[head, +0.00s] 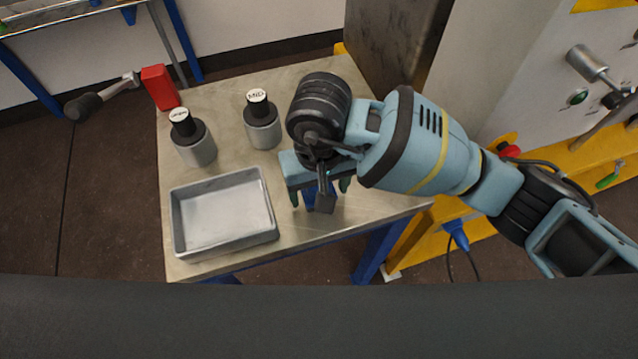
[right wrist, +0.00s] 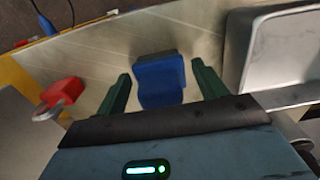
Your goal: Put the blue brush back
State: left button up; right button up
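The blue brush (right wrist: 160,82) is on or just above the metal table, with a dark grey part along its far edge in the right wrist view. In the head view only a little of its blue (head: 310,197) shows below my right gripper (head: 320,192). In the right wrist view, my right gripper (right wrist: 162,88) is open, with a dark green finger on each side of the brush and gaps between. I cannot tell whether the brush touches the table or is upright. My left gripper is not in view.
An empty metal tray (head: 180,225) is at the table's front left. Two grey, black-topped bottles (head: 197,147) (head: 263,128) stand behind it. A red block (head: 160,87) is at the back left corner. A red object with a grey ring (right wrist: 62,92) lies left in the wrist view.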

notch_tip(320, 180, up, 12)
jog(key=shift+r, duration=0.2)
dwell(0.6)
